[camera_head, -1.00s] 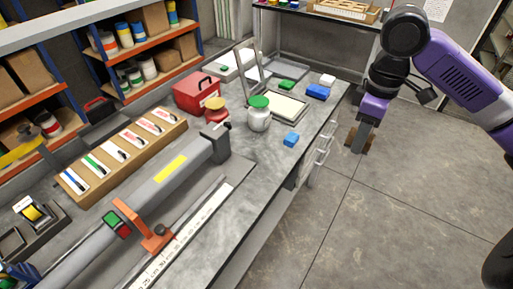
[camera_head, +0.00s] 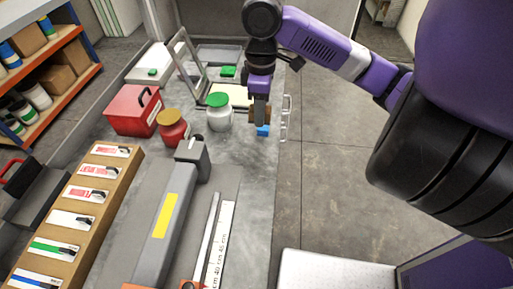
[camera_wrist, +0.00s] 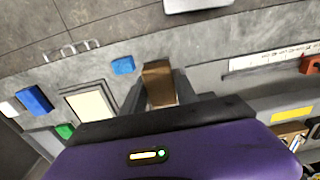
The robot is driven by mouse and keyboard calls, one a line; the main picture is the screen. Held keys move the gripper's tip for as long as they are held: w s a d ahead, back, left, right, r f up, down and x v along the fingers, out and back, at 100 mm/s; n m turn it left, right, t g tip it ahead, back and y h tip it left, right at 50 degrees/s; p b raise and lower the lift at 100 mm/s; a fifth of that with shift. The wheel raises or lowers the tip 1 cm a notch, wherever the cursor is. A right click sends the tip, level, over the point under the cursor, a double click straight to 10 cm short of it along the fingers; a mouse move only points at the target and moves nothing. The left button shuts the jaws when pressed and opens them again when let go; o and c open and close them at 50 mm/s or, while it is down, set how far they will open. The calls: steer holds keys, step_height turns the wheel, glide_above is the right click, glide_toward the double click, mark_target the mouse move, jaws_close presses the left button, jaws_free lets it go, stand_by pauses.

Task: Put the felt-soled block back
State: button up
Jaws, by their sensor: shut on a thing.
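My gripper (camera_head: 260,110) is shut on a brown block (camera_head: 253,115), held over the right edge of the grey bench. In the wrist view this block (camera_wrist: 158,80) sits between the two dark fingers. Its felt sole cannot be made out. A small blue block (camera_head: 263,131) shows just below the gripper in the head view and is partly hidden. In the wrist view the blue block (camera_wrist: 123,65) lies apart from the held block.
A green-lidded white jar (camera_head: 219,118), a red-brown jar (camera_head: 173,132) and a red case (camera_head: 133,110) stand left of my gripper. A metal frame (camera_head: 187,62) rises behind. A long grey machine (camera_head: 160,235) lies in front. The bench top between is clear.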

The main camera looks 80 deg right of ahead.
mark_target(260, 154)
step_height(260, 154, down, 15)
steer(key=shift+r+p, duration=0.1)
steer(key=shift+p, duration=0.25)
steer(key=shift+f, duration=0.25)
steer(key=o, duration=1.2)
steer(key=shift+r, duration=0.1)
step_height(260, 154, up, 12)
steer(key=shift+r+b, duration=0.15)
steer(key=shift+b, duration=0.4)
steer(key=shift+w, duration=0.1)
